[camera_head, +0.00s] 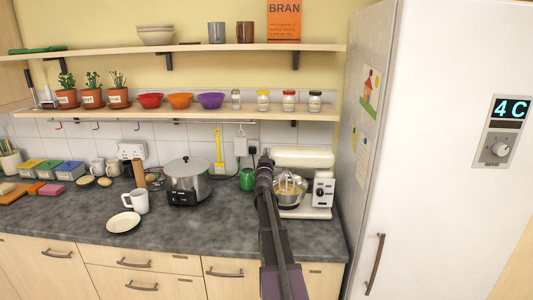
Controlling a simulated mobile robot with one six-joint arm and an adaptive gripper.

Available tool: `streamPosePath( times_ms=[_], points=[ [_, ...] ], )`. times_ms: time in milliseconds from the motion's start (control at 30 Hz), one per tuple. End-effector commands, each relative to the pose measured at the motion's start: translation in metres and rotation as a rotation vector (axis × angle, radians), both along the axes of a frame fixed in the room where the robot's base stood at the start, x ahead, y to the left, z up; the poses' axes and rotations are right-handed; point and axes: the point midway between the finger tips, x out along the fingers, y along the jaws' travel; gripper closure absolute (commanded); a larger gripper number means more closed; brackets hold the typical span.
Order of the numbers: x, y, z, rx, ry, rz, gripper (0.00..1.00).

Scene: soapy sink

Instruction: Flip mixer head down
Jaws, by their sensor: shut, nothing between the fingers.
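The cream stand mixer stands on the counter beside the fridge. Its head (305,157) looks about level, above a metal bowl (290,189). A whisk shows at the bowl, with something yellowish inside. The mixer base (321,192) has a dark knob panel at its right. My gripper (265,159) is shut and empty at the left end of the head. It overlaps that end in the picture; I cannot tell whether it touches. My arm hides part of the bowl's left side.
A steel pot (188,178) and a green cup (247,179) stand left of the mixer. The fridge (440,150) closes off the right. A shelf (190,113) with jars and bowls hangs above. The front counter is mostly clear.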

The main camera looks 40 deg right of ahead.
Motion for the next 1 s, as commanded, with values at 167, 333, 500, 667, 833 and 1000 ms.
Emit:
streamPosePath(
  times_ms=[167, 333, 500, 667, 833, 1000],
  points=[
    [0.002, 0.002, 0.003, 0.010, 0.010, 0.009, 1.00],
    [0.001, 0.002, 0.016, 0.006, 0.007, 0.007, 1.00],
    [-0.001, 0.001, 0.029, 0.002, 0.002, 0.003, 1.00],
    [-0.002, 0.002, 0.040, -0.001, -0.002, 0.001, 1.00],
    [-0.008, 0.008, 0.041, -0.003, -0.004, 0.001, 1.00],
    [-0.024, 0.023, 0.033, -0.004, -0.004, -0.001, 1.00]
  ],
)
